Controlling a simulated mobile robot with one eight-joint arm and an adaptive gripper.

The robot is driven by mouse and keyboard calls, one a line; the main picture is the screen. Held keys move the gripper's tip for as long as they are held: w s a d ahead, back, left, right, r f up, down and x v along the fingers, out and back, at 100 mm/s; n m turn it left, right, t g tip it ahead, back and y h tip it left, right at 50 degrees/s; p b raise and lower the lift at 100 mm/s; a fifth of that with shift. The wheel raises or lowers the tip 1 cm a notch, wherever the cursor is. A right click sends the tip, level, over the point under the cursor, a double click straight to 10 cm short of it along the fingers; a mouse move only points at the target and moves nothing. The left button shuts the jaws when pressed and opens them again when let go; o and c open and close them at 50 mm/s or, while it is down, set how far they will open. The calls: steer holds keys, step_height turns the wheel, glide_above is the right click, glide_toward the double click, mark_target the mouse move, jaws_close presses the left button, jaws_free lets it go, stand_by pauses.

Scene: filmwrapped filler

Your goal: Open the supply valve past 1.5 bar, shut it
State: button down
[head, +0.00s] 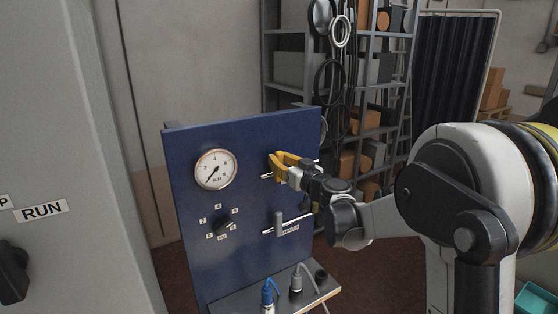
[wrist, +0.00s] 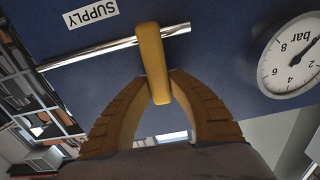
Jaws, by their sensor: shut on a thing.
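The supply valve's yellow lever (wrist: 150,50) stands about square across a chrome pipe (wrist: 95,53) on the blue panel, by the SUPPLY label (wrist: 91,13). My gripper's yellow fingers (wrist: 159,90) are shut on the lever's free end in the wrist view. In the head view my gripper (head: 280,162) is at the panel's upper right and mostly hides the lever. The round bar gauge (head: 215,169) has its needle pointing lower left, near the bottom of the scale. The gauge also shows upside down in the wrist view (wrist: 291,57).
A black selector knob (head: 223,222) is below the gauge. A second valve with a grey lever (head: 278,223) sits on a lower pipe. Plugs with cables (head: 296,279) stand on the shelf below. A grey cabinet marked RUN (head: 42,210) is at left.

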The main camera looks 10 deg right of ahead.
steer(key=shift+d, duration=0.1)
steer(key=w+d+f+m+b, duration=0.1)
steer(key=m+b, duration=0.3)
steer(key=m, duration=0.4)
steer(key=d+f+m+b, duration=0.4)
steer(key=m, duration=0.4)
steer(key=shift+w+d+f+m, duration=0.15)
steer(key=shift+w+f+m, duration=0.15)
steer(key=shift+w, duration=0.1)
stand_by(0.4)
steer(key=c, duration=1.2)
jaws_free()
